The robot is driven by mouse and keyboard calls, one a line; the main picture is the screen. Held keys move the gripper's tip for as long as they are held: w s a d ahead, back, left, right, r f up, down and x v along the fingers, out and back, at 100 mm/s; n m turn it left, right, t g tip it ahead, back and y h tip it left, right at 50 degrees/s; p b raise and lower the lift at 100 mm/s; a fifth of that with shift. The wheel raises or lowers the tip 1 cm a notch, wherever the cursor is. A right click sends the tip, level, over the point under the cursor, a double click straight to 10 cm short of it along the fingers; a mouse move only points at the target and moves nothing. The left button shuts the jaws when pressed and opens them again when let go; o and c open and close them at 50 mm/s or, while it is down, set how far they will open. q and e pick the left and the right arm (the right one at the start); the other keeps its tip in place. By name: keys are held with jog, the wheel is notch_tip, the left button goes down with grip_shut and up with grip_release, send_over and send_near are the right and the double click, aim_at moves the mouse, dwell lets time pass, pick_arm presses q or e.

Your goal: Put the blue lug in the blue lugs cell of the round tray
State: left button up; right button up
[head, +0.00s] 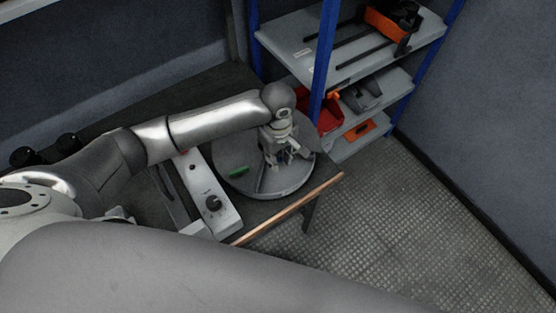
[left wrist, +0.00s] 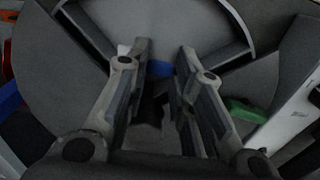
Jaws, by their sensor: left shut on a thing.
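The round grey tray (head: 238,150) lies on the dark table and is split into cells by raised dividers. My left gripper (head: 285,158) reaches down over the right part of the tray. In the left wrist view its two fingers (left wrist: 164,62) are shut on the blue lug (left wrist: 160,69), of which only a small blue part shows between them. The tray's grey floor and dividers (left wrist: 236,22) show beyond the fingertips. Whether the lug touches the tray floor I cannot tell. A green piece (head: 238,172) lies in a left cell; it also shows in the left wrist view (left wrist: 246,111). My right gripper is out of view.
A blue-posted shelf rack (head: 322,60) stands close behind, with a red bin (head: 331,116) and an orange-black tool (head: 392,24). The table's front edge (head: 290,209) is near; the floor beyond is clear.

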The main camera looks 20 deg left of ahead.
pick_arm(q)
jog(key=shift+f, duration=1.25)
jog(key=shift+s, duration=0.1)
jog(key=shift+f+p, duration=0.3)
jog(key=shift+f, duration=0.25)
jog(key=o, duration=0.6)
